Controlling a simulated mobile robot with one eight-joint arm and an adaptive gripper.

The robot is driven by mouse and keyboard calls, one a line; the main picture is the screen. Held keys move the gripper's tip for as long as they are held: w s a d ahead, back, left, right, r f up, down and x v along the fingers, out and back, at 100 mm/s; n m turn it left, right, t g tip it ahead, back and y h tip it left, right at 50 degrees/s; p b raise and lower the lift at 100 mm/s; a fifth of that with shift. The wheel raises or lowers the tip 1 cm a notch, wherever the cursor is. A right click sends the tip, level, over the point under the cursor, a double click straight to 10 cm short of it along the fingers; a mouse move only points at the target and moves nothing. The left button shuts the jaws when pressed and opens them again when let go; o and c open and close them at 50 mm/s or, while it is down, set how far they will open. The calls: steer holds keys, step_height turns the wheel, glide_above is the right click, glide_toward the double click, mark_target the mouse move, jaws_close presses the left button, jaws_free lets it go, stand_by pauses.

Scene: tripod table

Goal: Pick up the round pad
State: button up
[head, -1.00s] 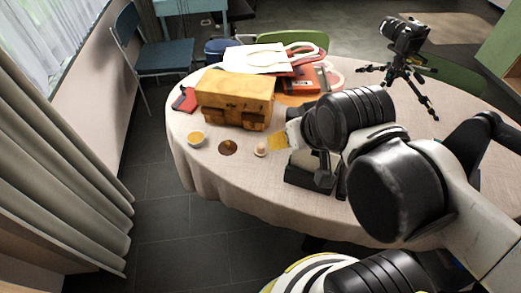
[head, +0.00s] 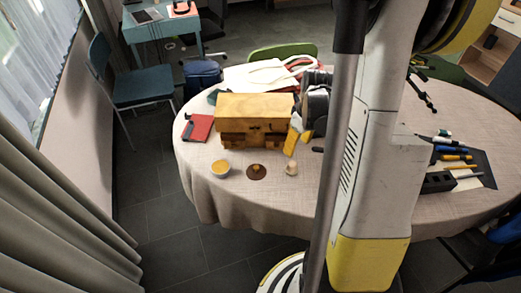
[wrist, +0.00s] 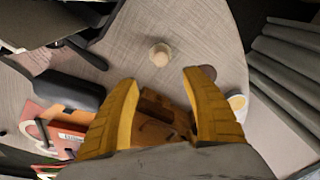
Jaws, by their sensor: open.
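The round pad looks to be the flat dark brown disc (head: 257,173) near the table's front left edge, with a small orange-brown lump at its middle. It also shows in the wrist view (wrist: 208,73), partly behind the right finger. My gripper (head: 293,148) is beside the right end of the wooden chest, up and to the right of the disc. In the wrist view my gripper (wrist: 157,76) has its yellow fingers wide apart, with nothing held between them. The disc lies just beyond the right fingertip, outside the gap.
A small pale wooden piece (head: 291,168) stands right of the disc, and a bowl with yellow contents (head: 220,169) left of it. The wooden chest (head: 252,116) stands behind. A red book (head: 198,127) lies left. A dark tool mat (head: 478,169) is at right.

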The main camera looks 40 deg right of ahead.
mark_target(293, 164)
step_height(293, 164, down, 6)
steer(key=shift+w+d+r+b, duration=0.1)
steer(key=shift+w+b, duration=0.05)
steer(key=shift+b, duration=1.05)
steer(key=f+b, duration=0.1)
steer(key=f, duration=0.1)
steer(key=f+b, duration=0.2)
steer(key=f, duration=0.1)
steer(key=shift+a+f, duration=0.3)
steer(key=shift+f, duration=0.05)
steer(key=shift+r, duration=0.1)
jaws_close()
